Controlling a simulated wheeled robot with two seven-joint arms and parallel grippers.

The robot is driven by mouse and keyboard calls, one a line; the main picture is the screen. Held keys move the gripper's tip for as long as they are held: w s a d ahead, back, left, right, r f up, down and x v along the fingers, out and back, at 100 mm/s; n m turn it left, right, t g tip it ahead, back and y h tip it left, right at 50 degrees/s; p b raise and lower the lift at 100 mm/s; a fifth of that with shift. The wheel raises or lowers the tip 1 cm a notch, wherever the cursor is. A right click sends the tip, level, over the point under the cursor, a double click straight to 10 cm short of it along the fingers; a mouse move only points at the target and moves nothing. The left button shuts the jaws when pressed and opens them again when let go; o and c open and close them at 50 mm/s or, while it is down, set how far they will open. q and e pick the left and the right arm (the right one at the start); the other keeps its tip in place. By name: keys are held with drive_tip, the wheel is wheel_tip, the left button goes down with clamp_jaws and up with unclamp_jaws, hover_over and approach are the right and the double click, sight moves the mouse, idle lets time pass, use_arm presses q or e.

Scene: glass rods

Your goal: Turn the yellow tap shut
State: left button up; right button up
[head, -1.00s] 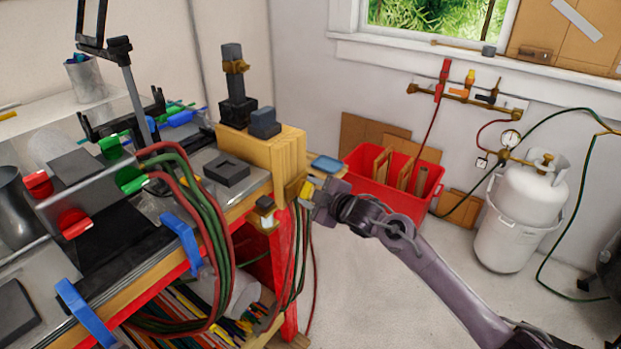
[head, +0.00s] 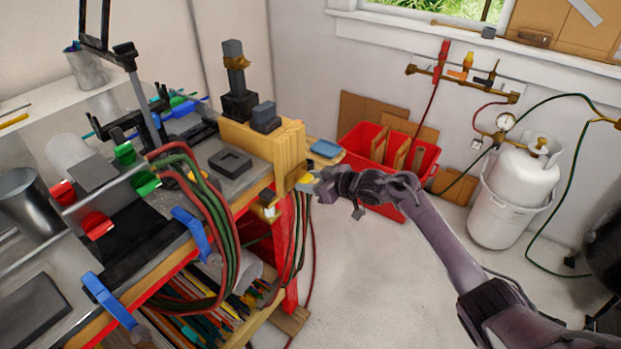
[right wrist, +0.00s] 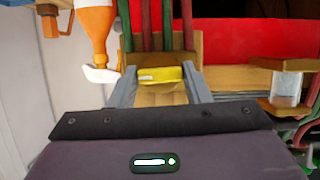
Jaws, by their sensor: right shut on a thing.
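The yellow tap (right wrist: 160,74) shows in the right wrist view as a yellow handle between my two grey fingers, in front of a wooden face. In the head view it is a small yellow patch (head: 305,179) at the bench's right end. My right gripper (head: 312,184) is shut on it, with its arm coming from the lower right; its fingers also show in the right wrist view (right wrist: 160,88). The tap's body is mostly hidden. My left gripper is not in view.
The workbench's wooden block (head: 262,148) is behind the gripper. Red and green hoses (head: 222,215) hang along the bench front. A red bin (head: 425,160) and white gas cylinder (head: 525,180) stand by the wall. An orange-and-white item (right wrist: 95,35) is close left of the fingers.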

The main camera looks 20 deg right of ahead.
drive_tip(key=shift+f+m, duration=0.1)
drive_tip(key=shift+m, duration=0.2)
idle(0.4)
drive_tip(key=o, duration=0.9)
drive_tip(key=shift+b+v, duration=0.55)
drive_tip(key=shift+v, duration=3.4)
drive_tip(key=shift+w+d+f, duration=0.1)
